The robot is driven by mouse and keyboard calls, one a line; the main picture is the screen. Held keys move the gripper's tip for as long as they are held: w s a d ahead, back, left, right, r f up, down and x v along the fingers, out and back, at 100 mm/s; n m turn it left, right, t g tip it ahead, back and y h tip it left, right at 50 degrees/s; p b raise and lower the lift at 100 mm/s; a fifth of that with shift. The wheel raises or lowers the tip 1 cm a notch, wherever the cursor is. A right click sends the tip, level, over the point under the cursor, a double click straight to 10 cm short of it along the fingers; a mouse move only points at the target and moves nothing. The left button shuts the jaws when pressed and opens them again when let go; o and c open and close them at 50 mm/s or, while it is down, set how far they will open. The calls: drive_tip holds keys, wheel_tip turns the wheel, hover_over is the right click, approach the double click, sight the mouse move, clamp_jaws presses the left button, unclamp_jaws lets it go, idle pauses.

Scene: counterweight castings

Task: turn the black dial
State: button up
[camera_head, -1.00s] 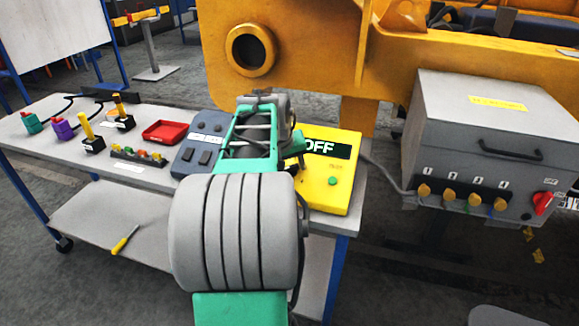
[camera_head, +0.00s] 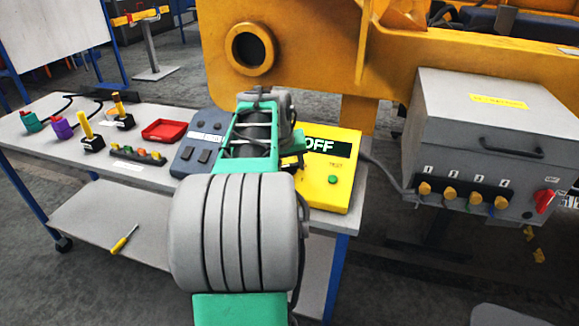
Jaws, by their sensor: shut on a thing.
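The yellow box (camera_head: 341,180) stands at the right end of the cart, with a dark display reading OFF and a round green button. My arm reaches over the cart and hides the box's left side. A teal part of my gripper (camera_head: 292,143) shows just left of the display; its fingertips are hidden behind my arm. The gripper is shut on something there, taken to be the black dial. The dial itself is hidden, so its angle cannot be told.
On the grey cart top (camera_head: 50,138) are a dark grey switch box (camera_head: 194,157), a red tray (camera_head: 164,130) and several small knobbed devices. A large yellow machine frame (camera_head: 310,40) rises behind. A grey cabinet (camera_head: 475,150) with a red switch stands at right.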

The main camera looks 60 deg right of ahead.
drive_tip(key=m+b, duration=0.4)
drive_tip(key=m, duration=0.1)
drive_tip(key=shift+f+m, duration=0.15)
drive_tip(key=shift+m, duration=0.25)
drive_tip(key=shift+m+b, duration=1.25)
drive_tip(key=shift+m, duration=1.05)
drive_tip(key=shift+r+t, duration=0.2)
drive_tip(key=shift+t, duration=0.1)
drive_tip(key=o, duration=1.4)
drive_tip(key=shift+c, duration=0.2)
drive_tip(key=v, duration=0.7)
drive_tip(key=shift+a+r+p, duration=0.15)
drive_tip(key=shift+r+p, duration=0.15)
drive_tip(key=shift+r, duration=0.05)
